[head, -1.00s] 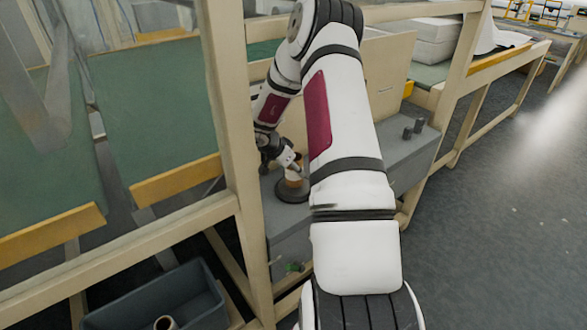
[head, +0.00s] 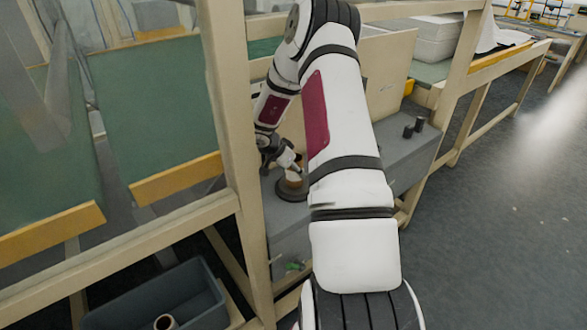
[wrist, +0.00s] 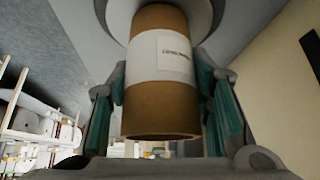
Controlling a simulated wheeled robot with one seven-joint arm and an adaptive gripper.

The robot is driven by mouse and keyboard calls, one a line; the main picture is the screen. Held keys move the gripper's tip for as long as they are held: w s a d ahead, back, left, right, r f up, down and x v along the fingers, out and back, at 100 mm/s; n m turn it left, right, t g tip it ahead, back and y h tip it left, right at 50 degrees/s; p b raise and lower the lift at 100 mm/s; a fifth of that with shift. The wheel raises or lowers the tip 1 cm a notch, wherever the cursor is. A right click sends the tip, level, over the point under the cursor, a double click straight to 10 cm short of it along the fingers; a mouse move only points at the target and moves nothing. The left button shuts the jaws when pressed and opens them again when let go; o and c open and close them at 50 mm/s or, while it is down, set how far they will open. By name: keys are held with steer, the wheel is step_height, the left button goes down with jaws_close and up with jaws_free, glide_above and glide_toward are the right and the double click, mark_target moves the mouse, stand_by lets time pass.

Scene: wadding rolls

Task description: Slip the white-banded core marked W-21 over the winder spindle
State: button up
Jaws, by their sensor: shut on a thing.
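A brown cardboard core with a white band (wrist: 160,62) fills the middle of the wrist view. Its label has small print that I cannot read. My gripper (wrist: 165,100) is shut on it, with a teal-padded finger on each side. The core's far end is at a round grey flange (wrist: 205,18); I cannot tell whether they touch. In the head view my gripper (head: 290,165) holds the core (head: 294,178) upright over the dark round spindle base (head: 293,194). The spindle itself is hidden.
The spindle base is on a grey cabinet (head: 285,222) behind a beige frame post (head: 236,150). Two dark pegs (head: 413,128) stand on the cabinet's right part. A grey bin (head: 205,285) at the lower left holds another core (head: 165,322). Open floor lies at right.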

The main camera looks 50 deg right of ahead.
steer(key=shift+f, duration=0.15)
steer(key=o, duration=0.9)
steer(key=shift+c, duration=0.2)
